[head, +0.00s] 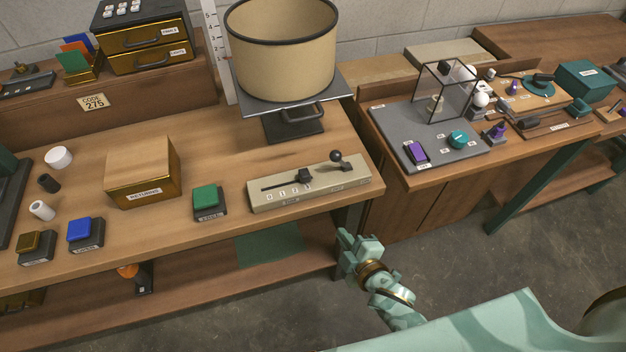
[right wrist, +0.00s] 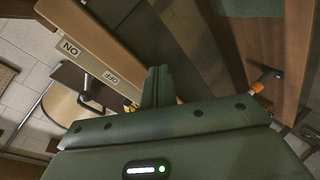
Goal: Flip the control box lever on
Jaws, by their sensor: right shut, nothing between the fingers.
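The beige control box (head: 262,198) lies near the front edge of the workbench in the head view. A black slider knob (head: 304,176) sits in its numbered slot. A lever with a black ball knob (head: 337,157) stands at its right end. In the right wrist view a beige strip (right wrist: 85,45) carries upside-down ON and OFF labels. My right gripper (head: 344,236) is in front of the bench edge, below the box's right end and apart from it. Its fingers (right wrist: 157,88) are together and empty. My left gripper is not in view.
A green button (head: 205,196) and a wooden box (head: 142,172) stand left of the control box. A large beige pot (head: 282,60) stands on a dark stand behind it. A second bench with a grey panel (head: 400,128) is at the right. Open floor lies in front.

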